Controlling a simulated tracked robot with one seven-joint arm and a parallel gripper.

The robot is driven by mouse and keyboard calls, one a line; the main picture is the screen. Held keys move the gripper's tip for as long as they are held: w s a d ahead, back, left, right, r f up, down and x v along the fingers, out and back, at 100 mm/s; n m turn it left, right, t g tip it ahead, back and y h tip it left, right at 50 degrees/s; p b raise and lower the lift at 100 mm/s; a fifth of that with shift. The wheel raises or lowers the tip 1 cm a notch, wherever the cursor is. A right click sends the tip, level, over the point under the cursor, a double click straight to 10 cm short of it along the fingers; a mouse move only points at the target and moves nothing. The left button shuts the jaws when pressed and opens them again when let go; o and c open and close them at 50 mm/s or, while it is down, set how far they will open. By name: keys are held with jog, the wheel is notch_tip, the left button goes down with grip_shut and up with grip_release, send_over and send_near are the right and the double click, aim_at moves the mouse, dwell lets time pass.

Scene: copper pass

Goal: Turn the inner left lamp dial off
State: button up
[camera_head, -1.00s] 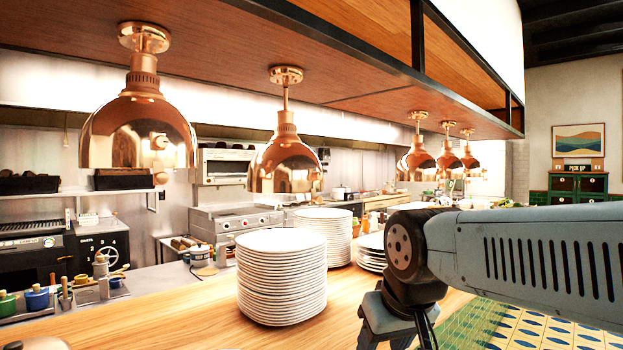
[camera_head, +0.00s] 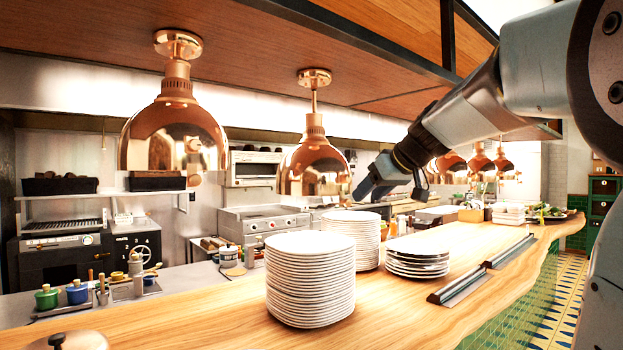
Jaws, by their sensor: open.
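Copper heat lamps hang in a row from the wooden canopy. The nearest lamp (camera_head: 160,135) is large, at the left. Farther lamps (camera_head: 480,160) hang behind my arm, partly hidden.
Below on the wooden counter (camera_head: 210,315) stand a tall plate stack (camera_head: 310,280), another stack (camera_head: 357,240) and a low stack (camera_head: 417,256). Metal ticket rails (camera_head: 480,270) lie at the right. The canopy (camera_head: 350,50) is close above my arm.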

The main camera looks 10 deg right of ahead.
aim_at(348, 179)
jog(key=w+d+r+n+t+y, duration=0.1)
jog(key=w+d+r+n+t, duration=0.15)
jog(key=w+d+r, duration=0.65)
jog(key=x, duration=1)
jog(key=a+x, duration=0.1)
jog(key=x, duration=0.4)
jog(key=shift+a+f, duration=0.1)
jog(key=shift+a, duration=0.1)
jog(key=shift+m, duration=0.25)
grip_shut()
